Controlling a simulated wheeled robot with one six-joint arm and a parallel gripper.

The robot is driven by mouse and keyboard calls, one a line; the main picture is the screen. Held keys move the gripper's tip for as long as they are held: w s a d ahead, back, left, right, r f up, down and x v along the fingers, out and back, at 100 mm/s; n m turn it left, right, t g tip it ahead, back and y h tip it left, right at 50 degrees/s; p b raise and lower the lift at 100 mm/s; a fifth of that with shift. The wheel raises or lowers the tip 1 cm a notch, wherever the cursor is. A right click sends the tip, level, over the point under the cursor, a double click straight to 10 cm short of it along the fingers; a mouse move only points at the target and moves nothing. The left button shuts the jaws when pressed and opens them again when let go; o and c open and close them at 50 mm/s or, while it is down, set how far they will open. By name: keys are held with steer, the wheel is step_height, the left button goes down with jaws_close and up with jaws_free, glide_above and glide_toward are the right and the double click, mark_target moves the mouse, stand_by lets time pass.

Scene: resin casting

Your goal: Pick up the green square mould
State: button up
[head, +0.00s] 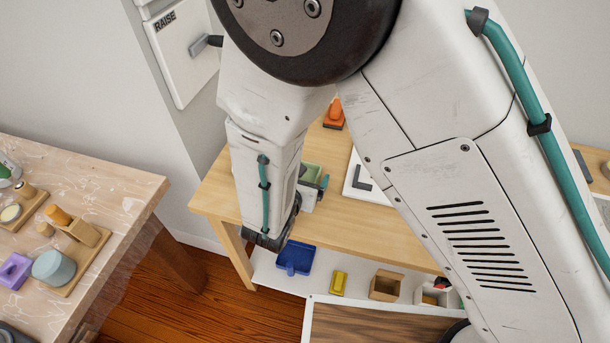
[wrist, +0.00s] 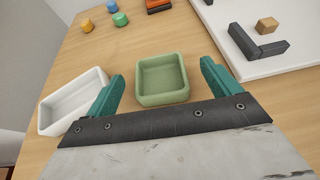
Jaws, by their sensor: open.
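The green square mould (wrist: 162,98) is an open, pale green tray on the wooden table. In the wrist view it lies between and just beyond the two teal fingertips of my gripper (wrist: 160,82), which is open and empty. The left finger is apart from the mould, and the right finger is close to its right side. In the head view the mould (head: 312,170) shows only in part beside my gripper (head: 300,195), with my arm hiding the rest.
A white rectangular mould (wrist: 60,112) stands close by on the left, near my left finger. A white board (wrist: 285,62) with a dark L-shaped piece (wrist: 258,45) and a wooden block (wrist: 267,25) lies at the upper right. Small coloured pieces (wrist: 120,19) stand farther back.

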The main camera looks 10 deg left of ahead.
mark_target(310, 166)
steer(key=x, duration=0.4)
steer(key=shift+w+f, duration=0.2)
steer(key=shift+f, duration=0.2)
steer(key=c, duration=1.1)
steer(key=shift+r, duration=0.1)
